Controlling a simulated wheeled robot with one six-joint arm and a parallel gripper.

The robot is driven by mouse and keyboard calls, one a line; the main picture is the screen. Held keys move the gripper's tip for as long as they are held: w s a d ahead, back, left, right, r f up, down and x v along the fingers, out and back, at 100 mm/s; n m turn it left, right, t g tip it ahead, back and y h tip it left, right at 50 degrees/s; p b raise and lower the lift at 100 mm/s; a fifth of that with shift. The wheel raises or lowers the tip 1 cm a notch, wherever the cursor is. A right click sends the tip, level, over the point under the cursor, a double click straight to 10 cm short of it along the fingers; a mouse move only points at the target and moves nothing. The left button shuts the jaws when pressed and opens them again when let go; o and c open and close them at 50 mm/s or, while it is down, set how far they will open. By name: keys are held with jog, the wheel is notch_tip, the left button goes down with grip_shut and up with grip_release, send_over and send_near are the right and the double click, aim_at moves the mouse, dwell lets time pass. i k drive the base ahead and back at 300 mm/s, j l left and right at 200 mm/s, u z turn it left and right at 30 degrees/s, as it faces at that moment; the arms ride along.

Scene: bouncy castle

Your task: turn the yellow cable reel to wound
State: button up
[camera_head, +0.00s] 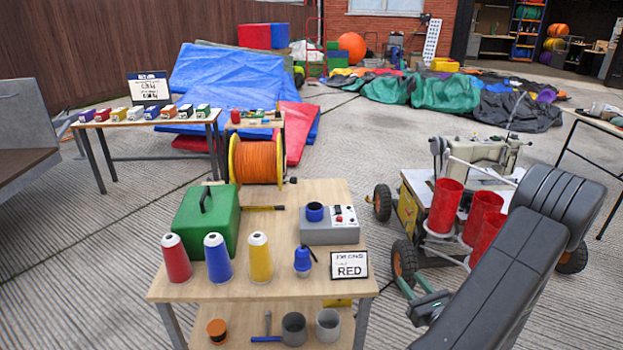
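The yellow cable reel (233,161) stands upright at the far left edge of the wooden table. It has two round yellow flanges with orange cable (258,163) wrapped between them. A small dark knob (292,180) shows low at its right side. I cannot tell from this view whether any cable hangs loose behind it. My dark grey arm crosses the lower right, well apart from the reel.
A wheeled cart (408,210) with red cylinders stands right. A side table (140,119) is behind left.

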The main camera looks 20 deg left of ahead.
aim_at(248, 162)
jog(key=i+l+z, duration=0.35)
jog(key=l, duration=0.25)
jog(key=i+l+z, duration=0.35)
jog(key=i+l+u, duration=0.15)
jog(key=i+u, duration=0.15)
jog(key=i+l+u, duration=0.3)
jog(key=i+u, duration=0.25)
jog(key=u, duration=0.2)
jog(key=i+u, duration=0.2)
jog(key=u, duration=0.25)
jog(key=i+l+u, duration=0.1)
jog(key=i+u, duration=0.15)
jog(key=u, duration=0.2)
jog(key=i+l+u, duration=0.15)
jog(key=u, duration=0.35)
jog(key=i+l+u, duration=0.55)
jog(key=u, duration=0.2)
